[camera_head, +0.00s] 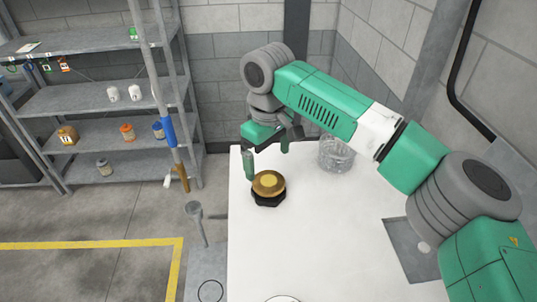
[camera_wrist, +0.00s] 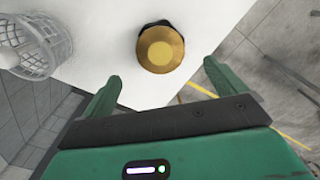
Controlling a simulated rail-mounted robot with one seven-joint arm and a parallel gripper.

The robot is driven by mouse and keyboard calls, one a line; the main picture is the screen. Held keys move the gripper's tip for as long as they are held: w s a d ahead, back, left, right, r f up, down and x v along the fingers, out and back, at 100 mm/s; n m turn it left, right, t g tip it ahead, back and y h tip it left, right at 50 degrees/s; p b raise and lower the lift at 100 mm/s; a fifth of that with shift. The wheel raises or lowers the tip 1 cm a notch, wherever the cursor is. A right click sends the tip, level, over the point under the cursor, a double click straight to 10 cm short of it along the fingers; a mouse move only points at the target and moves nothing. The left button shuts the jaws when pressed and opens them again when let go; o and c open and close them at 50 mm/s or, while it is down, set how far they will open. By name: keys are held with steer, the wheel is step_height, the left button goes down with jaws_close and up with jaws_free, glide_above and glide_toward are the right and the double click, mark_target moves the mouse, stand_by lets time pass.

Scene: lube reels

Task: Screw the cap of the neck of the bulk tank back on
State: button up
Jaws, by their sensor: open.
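A round brass-coloured piece on a black base (camera_head: 269,184), which looks like the cap, sits upright on the white surface near its left edge. It also shows in the wrist view (camera_wrist: 161,49), seen from above, beyond the fingertips. My gripper (camera_head: 267,160) is open and empty, just behind and above it; the left finger hangs close beside it in the picture. In the wrist view the two green fingers (camera_wrist: 162,71) are wide apart, with the brass piece between their lines and not touched. I cannot clearly identify the bulk tank's neck; a rounded rim (camera_head: 283,298) is cut off at the bottom edge.
A clear basket-like container (camera_head: 336,155) stands on the white surface behind my arm. Grey shelves (camera_head: 105,98) with small containers stand at the left. A pole with a blue grip (camera_head: 168,131) is in front of them. The white surface's middle is clear.

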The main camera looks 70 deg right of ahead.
mark_target(268, 180)
step_height(268, 180, down, 7)
steer(key=shift+r, duration=0.1)
steer(key=c, duration=1.1)
steer(key=shift+a+r+m+p, duration=0.15)
steer(key=shift+m+p, duration=0.15)
steer(key=shift+p, duration=0.3)
steer(key=m+p, duration=0.2)
steer(key=shift+m+p, duration=0.9)
steer(key=shift+p, duration=0.1)
steer(key=shift+f+m, duration=0.2)
steer(key=shift+m, duration=0.2)
steer(key=shift+p, duration=0.35)
